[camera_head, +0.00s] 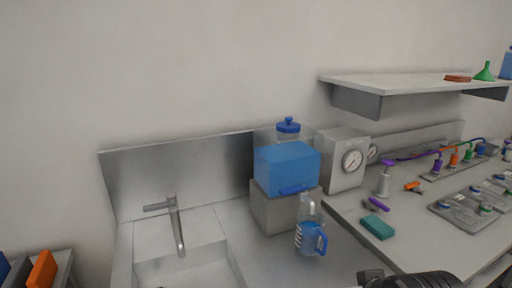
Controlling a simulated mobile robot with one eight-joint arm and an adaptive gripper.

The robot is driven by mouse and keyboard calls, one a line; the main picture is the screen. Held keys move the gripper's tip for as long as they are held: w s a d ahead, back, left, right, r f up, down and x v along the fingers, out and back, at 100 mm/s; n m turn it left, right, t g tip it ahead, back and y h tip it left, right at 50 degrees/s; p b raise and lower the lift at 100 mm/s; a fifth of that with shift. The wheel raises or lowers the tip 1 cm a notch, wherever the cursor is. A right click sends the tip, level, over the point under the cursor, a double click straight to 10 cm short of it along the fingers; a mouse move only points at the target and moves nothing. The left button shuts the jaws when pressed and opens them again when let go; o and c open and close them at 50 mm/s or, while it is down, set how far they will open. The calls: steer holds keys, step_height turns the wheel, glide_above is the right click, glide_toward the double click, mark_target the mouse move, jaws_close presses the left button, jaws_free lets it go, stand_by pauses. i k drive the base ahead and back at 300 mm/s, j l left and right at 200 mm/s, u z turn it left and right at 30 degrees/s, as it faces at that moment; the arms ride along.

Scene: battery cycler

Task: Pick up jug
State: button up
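A jug (310,239) with a blue lower body, pale markings and a blue handle on its right stands on the grey counter, right of the sink. A clear, narrower shape (307,207) shows just above it; I cannot tell whether it belongs to the jug. A dark part of my arm or gripper (412,281) shows at the bottom edge, right of and nearer than the jug, apart from it. It is cut off by the frame, and its fingers cannot be made out.
A blue box (287,167) on a grey block (270,208) stands right behind the jug. A sink with a tap (177,228) is left. A worktop (410,240) with a teal block (378,227), syringes and trays is right. A shelf (400,83) overhangs it.

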mark_target(309, 235)
steer(key=l+u, duration=0.3)
steer(key=u, duration=0.15)
steer(key=l+u, duration=0.65)
steer(key=u, duration=0.2)
steer(key=k+l+u, duration=0.1)
steer(key=l+u, duration=0.15)
steer(key=u, duration=0.2)
